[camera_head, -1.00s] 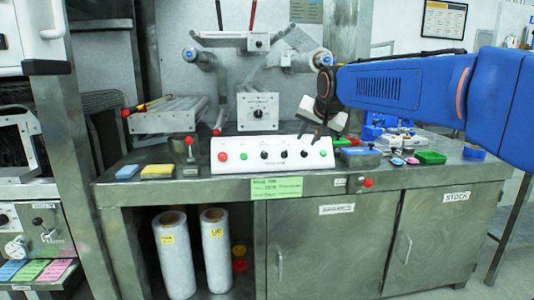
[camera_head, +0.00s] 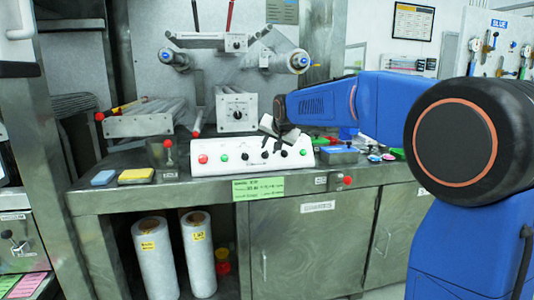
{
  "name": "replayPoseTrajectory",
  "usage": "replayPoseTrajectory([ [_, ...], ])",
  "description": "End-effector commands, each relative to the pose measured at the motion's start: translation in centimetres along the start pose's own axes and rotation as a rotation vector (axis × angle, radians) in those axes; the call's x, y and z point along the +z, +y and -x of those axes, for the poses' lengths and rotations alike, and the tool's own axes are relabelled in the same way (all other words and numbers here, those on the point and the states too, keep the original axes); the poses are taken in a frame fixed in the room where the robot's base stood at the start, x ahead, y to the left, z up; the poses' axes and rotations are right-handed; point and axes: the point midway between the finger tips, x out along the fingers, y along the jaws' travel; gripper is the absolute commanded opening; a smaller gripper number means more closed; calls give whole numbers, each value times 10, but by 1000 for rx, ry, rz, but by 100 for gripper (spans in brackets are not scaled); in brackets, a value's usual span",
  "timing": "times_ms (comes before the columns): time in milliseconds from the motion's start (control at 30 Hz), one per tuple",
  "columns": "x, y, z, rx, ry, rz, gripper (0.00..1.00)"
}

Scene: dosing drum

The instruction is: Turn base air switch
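A white sloped control panel (camera_head: 252,169) sits on the metal bench. It carries a red button (camera_head: 203,159) at the left, green buttons near both ends and several black knobs (camera_head: 244,156) between. The knob labels are too small to read, so I cannot tell which one is the base air switch. My gripper (camera_head: 269,142) points down over the middle right of the panel, close to the black knobs. Its dark fingertips partly overlap that area. I cannot tell whether they touch a knob, or how far apart the fingers are.
A grey box with a dial (camera_head: 237,113) stands behind the panel. A red-topped lever (camera_head: 168,152) and blue and yellow pads (camera_head: 136,175) are to the left. A red knob (camera_head: 348,180) projects from the bench front.

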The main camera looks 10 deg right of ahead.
Motion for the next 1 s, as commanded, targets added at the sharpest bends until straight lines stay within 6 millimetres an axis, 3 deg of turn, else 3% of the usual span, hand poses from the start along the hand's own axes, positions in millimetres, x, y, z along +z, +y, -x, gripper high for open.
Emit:
replayPoseTrajectory([
  [100, 1, 0, -21, 2, -2, 0, 27],
  [300, 0, 0, -45, 1, -1, 0, 27],
  [767, 0, 0, -56, 0, 0, 0, 27],
  [900, 0, 0, -55, 0, 0, 0, 1],
  [1000, 0, 0, -55, 0, 0, 1, 1],
])
